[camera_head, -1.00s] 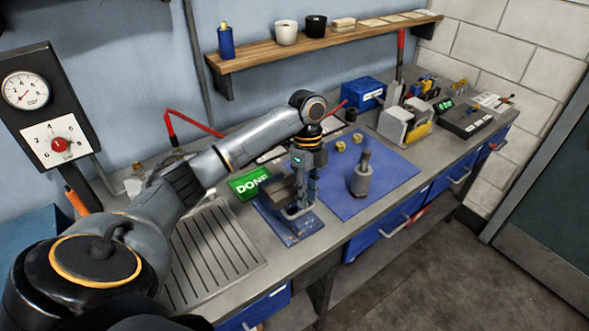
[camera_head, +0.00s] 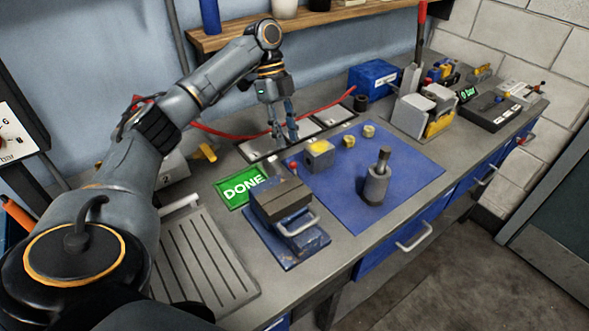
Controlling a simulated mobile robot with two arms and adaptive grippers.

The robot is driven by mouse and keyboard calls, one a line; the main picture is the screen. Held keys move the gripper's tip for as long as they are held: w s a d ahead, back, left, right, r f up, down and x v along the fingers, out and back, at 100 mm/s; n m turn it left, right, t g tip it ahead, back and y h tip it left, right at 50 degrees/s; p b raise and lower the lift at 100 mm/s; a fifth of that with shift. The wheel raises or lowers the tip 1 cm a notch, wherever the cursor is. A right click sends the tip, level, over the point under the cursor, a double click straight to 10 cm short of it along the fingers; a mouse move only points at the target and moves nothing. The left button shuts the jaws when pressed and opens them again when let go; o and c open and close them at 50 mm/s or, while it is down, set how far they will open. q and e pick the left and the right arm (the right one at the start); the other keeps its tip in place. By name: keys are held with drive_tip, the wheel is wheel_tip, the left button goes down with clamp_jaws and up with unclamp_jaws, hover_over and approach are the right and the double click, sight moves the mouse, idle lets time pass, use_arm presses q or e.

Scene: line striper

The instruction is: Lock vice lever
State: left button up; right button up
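The vice (camera_head: 276,200) is a dark grey block on a blue base near the front of the bench. Its pale bar-shaped lever (camera_head: 298,229) lies low across the side toward the bench's front edge. My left gripper (camera_head: 286,138) points down behind the vice, apart from it and from the lever. Its two fingers show a gap with nothing between them. A small red knob (camera_head: 292,164) shows just behind the vice; I cannot tell what it belongs to. My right gripper is out of view.
A blue mat (camera_head: 413,172) holds a grey cylinder (camera_head: 376,185), a yellow-topped block (camera_head: 319,155) and small brass pieces (camera_head: 369,131). A red hose (camera_head: 225,135) runs behind my gripper. A slotted tray (camera_head: 205,262) lies at left.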

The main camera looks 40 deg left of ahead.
sight(294, 168)
use_arm(q)
drive_tip(key=x, duration=0.3)
drive_tip(key=shift+s+d+f+p, duration=0.2)
drive_tip(key=shift+d+f+p, duration=0.05)
drive_tip(key=shift+f+p, duration=0.1)
drive_tip(key=p+x, duration=0.1)
drive_tip(key=x, duration=0.4)
drive_tip(key=shift+w+a+f, duration=0.15)
drive_tip(key=shift+f, duration=0.05)
drive_tip(key=shift+d+f, duration=0.2)
drive_tip(key=shift+f, duration=0.25)
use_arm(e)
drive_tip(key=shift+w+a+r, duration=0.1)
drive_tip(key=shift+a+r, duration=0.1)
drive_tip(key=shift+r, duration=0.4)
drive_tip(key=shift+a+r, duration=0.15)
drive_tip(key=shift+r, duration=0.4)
use_arm(q)
clamp_jaws()
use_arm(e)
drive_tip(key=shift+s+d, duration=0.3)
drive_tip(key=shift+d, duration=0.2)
